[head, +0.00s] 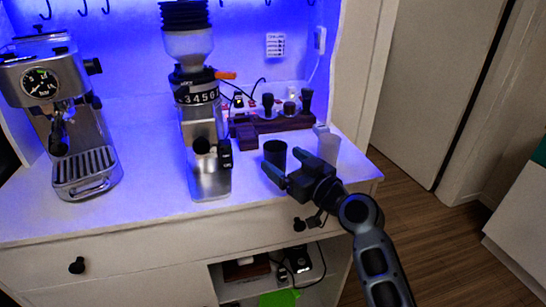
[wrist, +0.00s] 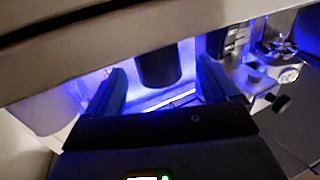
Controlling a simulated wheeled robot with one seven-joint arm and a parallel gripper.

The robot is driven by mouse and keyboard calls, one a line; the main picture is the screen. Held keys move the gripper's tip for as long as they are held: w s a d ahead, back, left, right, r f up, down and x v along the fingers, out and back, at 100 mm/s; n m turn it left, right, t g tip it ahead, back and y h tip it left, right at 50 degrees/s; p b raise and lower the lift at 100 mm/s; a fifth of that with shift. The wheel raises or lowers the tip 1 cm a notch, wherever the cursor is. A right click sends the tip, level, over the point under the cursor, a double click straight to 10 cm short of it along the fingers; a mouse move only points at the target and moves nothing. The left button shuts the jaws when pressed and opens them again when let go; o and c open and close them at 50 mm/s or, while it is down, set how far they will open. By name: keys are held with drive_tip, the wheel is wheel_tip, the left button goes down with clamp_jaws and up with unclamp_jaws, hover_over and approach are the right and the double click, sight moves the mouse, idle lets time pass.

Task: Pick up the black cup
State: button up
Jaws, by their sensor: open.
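The black cup (head: 275,153) stands upright on the white cabinet top, to the right of the coffee grinder. My gripper (head: 275,178) is just in front of the cup in the head view, with its fingers pointing toward it. In the wrist view the cup (wrist: 159,66) shows as a dark cylinder between and beyond the two open fingers (wrist: 160,82). The fingers look apart, with nothing held. I cannot tell from these views whether a finger touches the cup.
The grinder (head: 208,150) stands left of the cup and the espresso machine (head: 62,115) at the far left. A pale translucent cup (head: 328,149) is close on the right. A dark wooden stand with tools (head: 270,122) is behind. The counter between machine and grinder is clear.

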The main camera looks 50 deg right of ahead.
sight(282, 157)
drive_tip(key=w+p, duration=0.1)
drive_tip(key=w+d, duration=0.1)
drive_tip(key=w, duration=0.1)
drive_tip(key=shift+w+r+p, duration=0.2)
drive_tip(key=shift+w+p, duration=0.1)
drive_tip(key=shift+p, duration=0.05)
drive_tip(key=shift+w+d+f, duration=0.1)
drive_tip(key=shift+w+f, duration=0.05)
drive_tip(key=shift+w, duration=0.35)
drive_tip(key=shift+c, duration=0.4)
drive_tip(key=c, duration=1)
